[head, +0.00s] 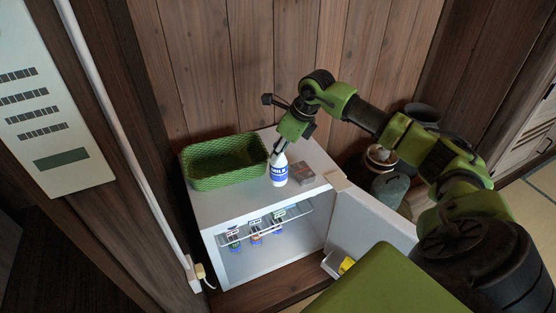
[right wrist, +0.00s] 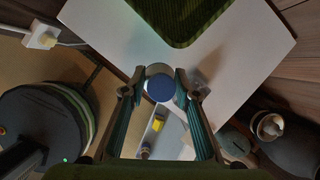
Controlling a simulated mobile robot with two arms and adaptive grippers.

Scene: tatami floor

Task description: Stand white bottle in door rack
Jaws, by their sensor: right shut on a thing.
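The white bottle (head: 279,169) has a blue label and looks upright at the top of the small white fridge (head: 215,212). I cannot tell whether its base touches the surface. My right gripper (head: 279,147) reaches down from above and is shut on its upper part. In the right wrist view the bottle's blue cap (right wrist: 161,88) lies between the fingertips. The fridge door (head: 365,222) stands open to the right. The door rack (head: 331,264) is low on its inner side, partly hidden, with a yellow thing (head: 346,265) in it. My left gripper is out of view.
A green woven basket (head: 226,181) stands left of the bottle, and a small brownish box (head: 301,173) sits close on its right. Several small containers are on the shelf (head: 290,222) inside. Dark pots (head: 388,190) stand behind the door. Walls close in at the left and back.

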